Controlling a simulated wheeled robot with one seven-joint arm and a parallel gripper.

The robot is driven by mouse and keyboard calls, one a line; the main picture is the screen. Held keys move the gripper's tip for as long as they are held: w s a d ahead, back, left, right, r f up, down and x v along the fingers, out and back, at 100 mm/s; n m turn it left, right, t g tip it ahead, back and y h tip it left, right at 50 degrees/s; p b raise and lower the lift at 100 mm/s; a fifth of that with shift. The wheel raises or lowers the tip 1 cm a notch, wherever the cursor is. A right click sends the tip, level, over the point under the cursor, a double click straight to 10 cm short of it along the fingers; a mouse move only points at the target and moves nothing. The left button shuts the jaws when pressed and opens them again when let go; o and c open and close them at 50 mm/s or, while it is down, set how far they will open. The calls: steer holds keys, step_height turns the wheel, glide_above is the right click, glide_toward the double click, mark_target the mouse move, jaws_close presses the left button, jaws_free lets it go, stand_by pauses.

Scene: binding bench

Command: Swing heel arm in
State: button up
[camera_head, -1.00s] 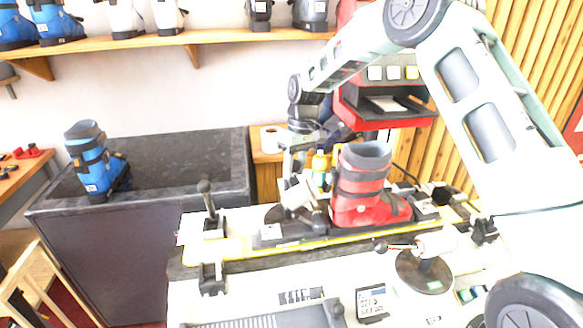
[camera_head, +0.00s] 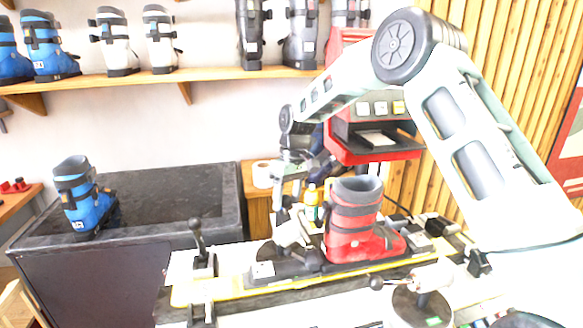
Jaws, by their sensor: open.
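A red ski boot (camera_head: 350,240) with grey cuff stands upright on the bench fixture (camera_head: 255,292). A whitish angled piece (camera_head: 291,232), which may be the heel arm, sits on a dark mount left of the boot, close to it; I cannot tell whether they touch. My gripper (camera_head: 283,212) points down from my arm, just above and behind this piece. It is open and holds nothing that I can see. Its fingertips are small and partly hidden by the whitish piece, so contact is unclear.
A black-knobbed lever (camera_head: 198,240) stands at the fixture's left. A ball-ended handle (camera_head: 378,283) is in front of the boot. Bottles (camera_head: 311,203) and a tape roll (camera_head: 266,173) are behind. A red machine (camera_head: 362,145) stands behind the boot. A dark tub (camera_head: 140,235) is left.

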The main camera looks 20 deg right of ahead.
step_height(320, 180, up, 16)
steer(key=w+d+b, duration=0.1)
steer(key=d+b, duration=0.1)
steer(key=b, duration=0.1)
steer(key=shift+d+f, duration=0.15)
steer(key=shift+d, duration=0.25)
steer(key=shift+w, duration=0.1)
steer(key=s+a+f+n+b, duration=0.1)
steer(key=s+a+f, duration=0.2)
steer(key=s+a, duration=0.6)
steer(key=s+a+f+n, duration=0.1)
steer(key=s+a+f, duration=0.1)
steer(key=s+a, duration=0.65)
steer(key=s+f, duration=0.5)
steer(key=s, duration=0.7)
steer(key=s+d+f+n+h, duration=0.1)
steer(key=s+f, duration=0.3)
steer(key=s, duration=0.7)
steer(key=shift+s+d+f+t+b, duration=0.15)
steer(key=shift+s+f+t+b, duration=0.2)
steer(key=shift+t+b, duration=0.1)
